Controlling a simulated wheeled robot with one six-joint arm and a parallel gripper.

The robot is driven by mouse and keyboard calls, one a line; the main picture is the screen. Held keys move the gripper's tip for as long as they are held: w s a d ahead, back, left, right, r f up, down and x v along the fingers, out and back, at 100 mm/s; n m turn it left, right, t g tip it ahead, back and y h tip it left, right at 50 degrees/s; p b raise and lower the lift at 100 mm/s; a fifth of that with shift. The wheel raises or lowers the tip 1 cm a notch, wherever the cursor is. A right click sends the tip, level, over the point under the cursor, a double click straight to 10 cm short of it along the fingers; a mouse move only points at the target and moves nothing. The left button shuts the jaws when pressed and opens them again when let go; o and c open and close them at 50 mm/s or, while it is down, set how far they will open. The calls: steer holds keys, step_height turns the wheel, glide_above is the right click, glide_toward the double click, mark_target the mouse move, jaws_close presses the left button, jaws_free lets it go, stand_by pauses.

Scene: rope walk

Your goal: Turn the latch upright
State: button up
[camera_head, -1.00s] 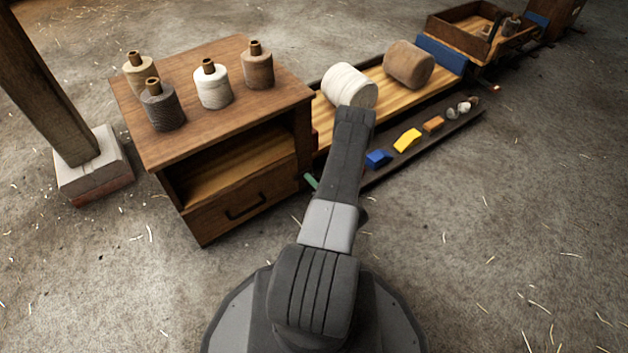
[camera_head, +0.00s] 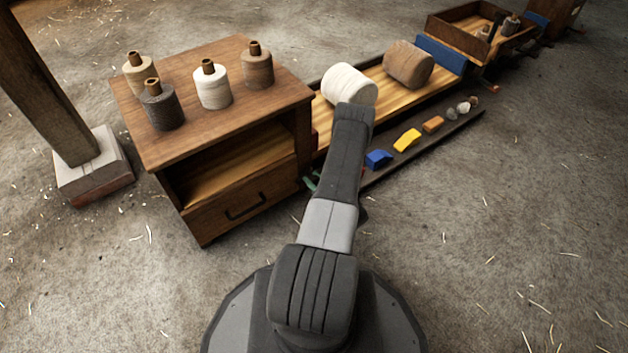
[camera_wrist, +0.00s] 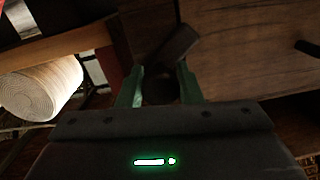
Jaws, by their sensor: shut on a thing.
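The latch (camera_wrist: 174,46) is a dark bar on the wooden cabinet's side in the wrist view. It runs slanted in that picture, up to the right, and its lower part sits between my fingers. My gripper (camera_wrist: 161,70) has two green fingers, one on each side of the latch, shut on it. In the head view only a bit of green of my gripper (camera_head: 312,181) shows at the cabinet's right front corner. My own arm hides the latch there.
The cabinet (camera_head: 225,120) carries several cones of yarn and has a drawer with a dark handle (camera_head: 245,206). To its right a long wooden tray holds a white spool (camera_head: 348,84) and a brown spool (camera_head: 408,64). A dark strip with small coloured blocks lies in front. The floor at right is clear.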

steer(key=n, duration=0.5)
steer(key=shift+n+h, duration=0.4)
steer(key=shift+n, duration=1.9)
steer(key=o, duration=1)
steer(key=shift+c, duration=0.2)
steer(key=shift+d, duration=0.1)
steer(key=f+p+v, duration=0.1)
steer(key=p+v, duration=0.3)
steer(key=v, duration=0.9)
steer(key=shift+s+r, duration=0.35)
steer(key=shift+s, duration=0.05)
steer(key=b+x, duration=0.4)
steer(key=x, duration=0.9)
steer(key=shift+w+r, duration=0.15)
steer(key=shift+w, duration=0.3)
